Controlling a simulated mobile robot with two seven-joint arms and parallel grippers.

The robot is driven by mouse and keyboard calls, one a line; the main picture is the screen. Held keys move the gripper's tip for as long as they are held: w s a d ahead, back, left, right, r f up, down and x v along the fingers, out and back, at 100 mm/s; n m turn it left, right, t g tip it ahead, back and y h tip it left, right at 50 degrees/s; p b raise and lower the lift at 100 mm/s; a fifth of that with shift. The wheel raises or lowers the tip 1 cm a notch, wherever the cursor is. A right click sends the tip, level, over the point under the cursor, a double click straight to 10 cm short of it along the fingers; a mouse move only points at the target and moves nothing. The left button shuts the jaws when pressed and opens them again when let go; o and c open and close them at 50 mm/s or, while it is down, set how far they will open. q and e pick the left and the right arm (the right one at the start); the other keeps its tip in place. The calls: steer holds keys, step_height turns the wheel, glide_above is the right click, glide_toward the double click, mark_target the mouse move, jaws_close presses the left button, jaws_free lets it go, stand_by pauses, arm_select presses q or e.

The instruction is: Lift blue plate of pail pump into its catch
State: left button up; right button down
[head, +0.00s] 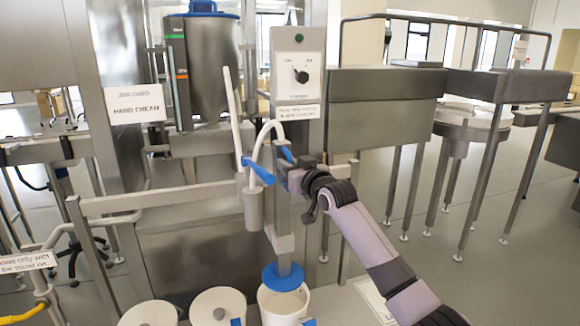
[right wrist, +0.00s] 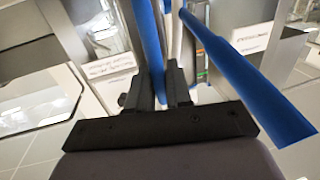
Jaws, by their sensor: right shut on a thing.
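The blue plate (head: 283,277) of the pail pump hangs at the foot of the steel pump column (head: 283,215). It is at the mouth of a white pail (head: 285,303), covering part of the opening; I cannot tell how far it is above the rim. My right gripper (head: 291,178) is beside the column, above the plate. In the right wrist view its jaws (right wrist: 167,88) are shut on a blue bar (right wrist: 150,45). Another blue handle (right wrist: 245,75) slants past on the right, outside the jaws. The catch cannot be made out. My left gripper is out of view.
Two lidded white pails (head: 150,313) and (head: 218,305) stand left of the open one. A control box with a dial (head: 298,72) rises above the pump. A steel tank (head: 207,70) stands behind, with a hand cream sign (head: 136,103) beside it. Floor shows at right.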

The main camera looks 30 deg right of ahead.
steer(key=shift+r, duration=0.5)
steer(key=c, duration=1.2)
jaws_free()
steer(key=shift+f, duration=0.15)
steer(key=shift+f, duration=0.1)
steer(key=shift+s+a+b, duration=0.15)
steer(key=shift+s+b, duration=0.35)
steer(key=shift+s, duration=3.1)
